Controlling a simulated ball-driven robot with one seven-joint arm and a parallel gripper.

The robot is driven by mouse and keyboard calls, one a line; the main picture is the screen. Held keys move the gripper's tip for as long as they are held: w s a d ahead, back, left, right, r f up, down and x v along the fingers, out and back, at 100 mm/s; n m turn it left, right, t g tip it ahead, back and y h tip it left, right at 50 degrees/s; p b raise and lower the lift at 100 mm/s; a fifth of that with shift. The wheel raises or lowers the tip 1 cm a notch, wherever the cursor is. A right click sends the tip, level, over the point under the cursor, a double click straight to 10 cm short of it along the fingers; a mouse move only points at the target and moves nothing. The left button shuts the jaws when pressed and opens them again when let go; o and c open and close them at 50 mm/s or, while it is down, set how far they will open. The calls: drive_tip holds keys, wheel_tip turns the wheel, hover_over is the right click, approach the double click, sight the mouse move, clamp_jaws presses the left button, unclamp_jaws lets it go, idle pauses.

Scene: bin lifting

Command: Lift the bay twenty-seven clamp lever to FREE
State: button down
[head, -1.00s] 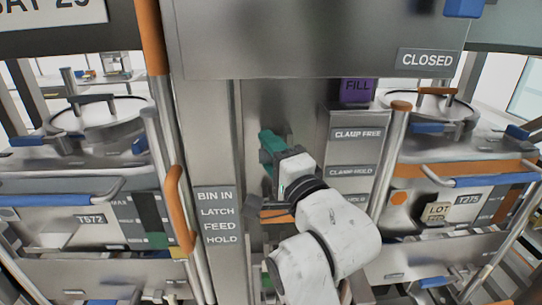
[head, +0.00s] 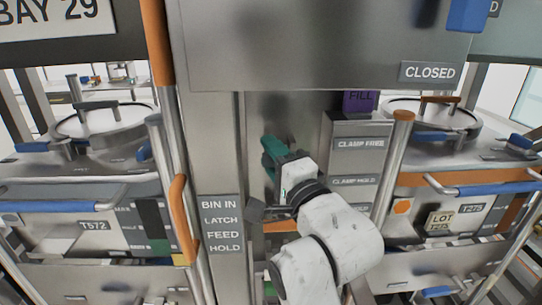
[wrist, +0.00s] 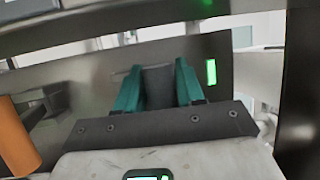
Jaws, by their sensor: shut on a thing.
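My gripper (head: 274,152) has green fingertips and reaches into the recess at the middle of the metal frame. In the wrist view the gripper (wrist: 159,88) is shut on a dark grey block, which I take to be the clamp lever (wrist: 159,86); it sits between both green fingers. In the head view my gripper and arm hide the lever. The CLAMP FREE label (head: 360,143) is on the panel right of the gripper, at about fingertip height in the picture. The CLAMP HOLD label (head: 354,181) is below it, with the lower part of the panel behind my arm.
A post with the BIN IN, LATCH, FEED, HOLD label (head: 221,223) stands close left of the gripper. An orange handle (head: 182,217) is farther left. A CLOSED panel (head: 320,45) overhangs above. Lidded bins stand left (head: 104,122) and right (head: 430,114). A BAY 29 sign (head: 55,17) is upper left.

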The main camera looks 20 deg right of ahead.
drive_tip(key=shift+d+r, duration=0.15)
drive_tip(key=shift+d, duration=0.5)
drive_tip(key=c, duration=0.8)
unclamp_jaws()
drive_tip(key=shift+d, duration=0.15)
drive_tip(key=shift+c, duration=0.2)
drive_tip(key=shift+f, duration=0.2)
drive_tip(key=s+f+b, duration=0.1)
drive_tip(key=s+b, duration=0.1)
drive_tip(key=s, duration=0.8)
drive_tip(key=shift+s+d+f, duration=0.15)
drive_tip(key=shift+s+f, duration=0.15)
drive_tip(key=s+d+f+n+g+h, duration=0.1)
drive_tip(key=s+d+f+n+g, duration=0.15)
drive_tip(key=f, duration=0.65)
drive_tip(key=s+d+f+n+g, duration=0.1)
drive_tip(key=s+f+n+g, duration=0.2)
drive_tip(key=f, duration=0.6)
drive_tip(key=s+d+f+n+g+h, duration=0.1)
drive_tip(key=d+f+n+g, duration=0.15)
drive_tip(key=f+g, duration=0.45)
drive_tip(key=s+d+f+n+g, duration=0.1)
drive_tip(key=s+f+n+g, duration=0.5)
drive_tip(key=s+f, duration=1.1)
drive_tip(key=shift+s+d+n, duration=0.3)
drive_tip(key=shift+s+n, duration=0.5)
drive_tip(key=shift+s, duration=0.35)
